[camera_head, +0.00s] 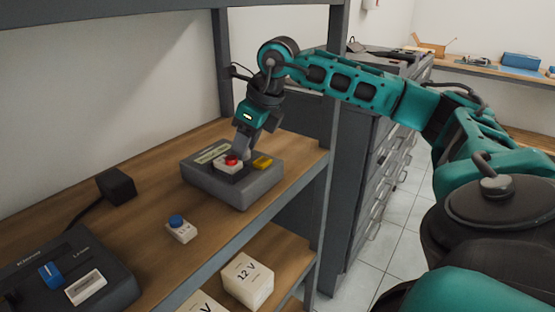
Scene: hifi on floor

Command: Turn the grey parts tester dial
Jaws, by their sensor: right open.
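A grey box-shaped tester (237,194) stands on the upper wooden shelf. On its top are a pale label or display strip (211,154), a small white part with a red round top (231,160), and a yellow piece (262,162). I cannot make out a separate dial; the gripper hides part of the tester's top. My right gripper (242,149) comes down from above, its tips right at the red-topped part and behind it. It is open, and whether it touches anything is unclear. My left gripper is out of view.
A white part with a blue knob (180,229) lies on the shelf (150,215). A dark device (75,275) with a blue switch sits at the lower left, and a black block (117,186) with a cable lies behind. A grey rack post (336,80) stands close to my right arm.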

